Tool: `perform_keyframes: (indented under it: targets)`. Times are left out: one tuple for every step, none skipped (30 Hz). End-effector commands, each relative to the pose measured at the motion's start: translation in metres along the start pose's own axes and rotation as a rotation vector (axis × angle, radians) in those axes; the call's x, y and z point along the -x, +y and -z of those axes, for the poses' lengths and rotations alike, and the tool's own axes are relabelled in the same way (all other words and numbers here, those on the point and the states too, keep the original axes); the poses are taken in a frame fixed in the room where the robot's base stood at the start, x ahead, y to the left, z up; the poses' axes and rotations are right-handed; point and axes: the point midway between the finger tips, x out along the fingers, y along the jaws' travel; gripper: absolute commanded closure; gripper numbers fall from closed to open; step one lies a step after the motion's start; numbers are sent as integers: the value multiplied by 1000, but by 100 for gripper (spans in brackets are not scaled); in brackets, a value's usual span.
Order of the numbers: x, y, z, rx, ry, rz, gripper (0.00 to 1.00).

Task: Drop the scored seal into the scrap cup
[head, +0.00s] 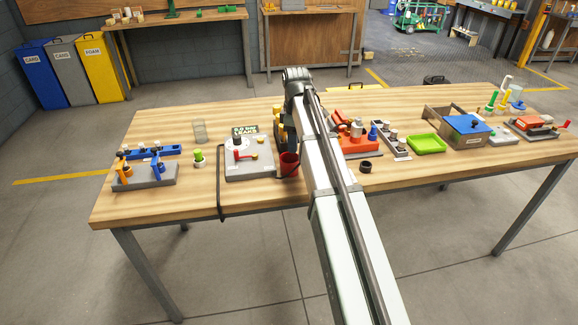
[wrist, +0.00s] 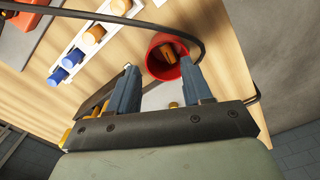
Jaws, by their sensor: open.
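The red scrap cup (head: 289,165) stands at the right front corner of the grey test plate (head: 262,172). In the wrist view the cup (wrist: 158,70) opens toward the camera, just beyond my fingertips. A small orange-brown piece (wrist: 168,52) shows inside it; I cannot tell whether this is the scored seal. My gripper (wrist: 160,70) is open, its two blue-grey fingers apart with nothing visibly held between them, near the cup's rim. In the head view my arm hides most of the gripper. A dark ring (head: 365,165) lies on the table right of my arm.
A black hose or cable (wrist: 195,25) arcs past the cup. Right of my arm are a red fixture (head: 357,146), a narrow rack (head: 392,143) and a green tray (head: 426,143). A blue clamp fixture (head: 146,175) stands at left.

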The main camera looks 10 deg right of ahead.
Motion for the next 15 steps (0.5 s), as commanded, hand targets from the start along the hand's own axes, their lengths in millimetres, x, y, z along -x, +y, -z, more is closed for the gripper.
perform_keyframes:
  targets:
    - [10,1,0,0,1,-2,50]
    - [15,1,1,0,1,-1,50]
    - [23,2,1,0,1,-2,50]
    - [28,2,1,0,1,-2,50]
    - [34,1,1,0,1,-2,50]
    - [41,2,1,0,1,-2,50]
    - [47,2,1,0,1,-2,50]
    - [53,2,1,0,1,-2,50]
    - [60,1,1,0,1,-2,50]
    - [65,1,1,0,1,-1,50]
    - [70,2,1,0,1,-2,50]
    - [77,2,1,0,1,-2,50]
    - [82,1,0,0,1,-2,50]
    - [86,1,0,0,1,-1,50]
    - [91,1,0,0,0,-1,50]
